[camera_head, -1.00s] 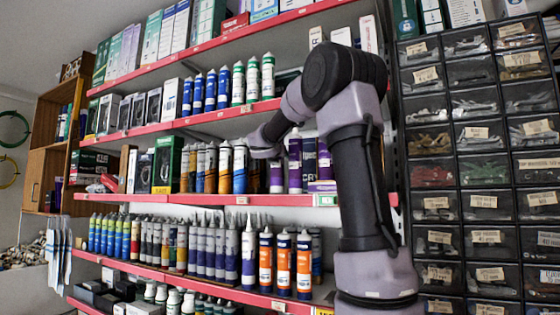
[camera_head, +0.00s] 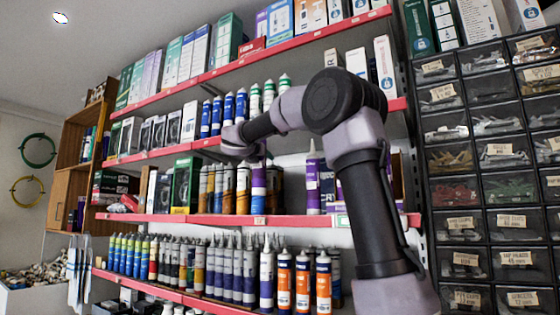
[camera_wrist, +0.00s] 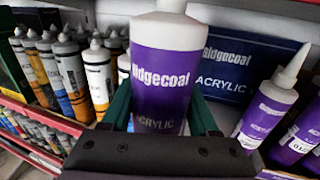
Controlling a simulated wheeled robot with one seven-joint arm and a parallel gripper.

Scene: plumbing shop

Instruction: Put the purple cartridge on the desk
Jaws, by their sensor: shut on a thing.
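The purple cartridge (camera_wrist: 162,85), labelled Acrylic with a white upper part, stands between the green fingers of my gripper (camera_wrist: 162,108) in the wrist view. The gripper is shut on it. In the head view the held cartridge (camera_head: 258,180) is upright in front of the middle shelf's cartridges, below my wrist; its gap to the shelf cannot be told. More purple cartridges stand to the right, one at the front in the wrist view (camera_wrist: 266,112) and one in the head view (camera_head: 313,178). The desk is not in view.
A dark blue Acrylic box (camera_wrist: 240,65) stands behind the held cartridge. A row of grey, yellow and blue cartridges (camera_wrist: 68,75) is to its left. Red-edged shelf boards (camera_head: 180,218) run above and below. Drawer cabinets (camera_head: 490,180) stand at the right.

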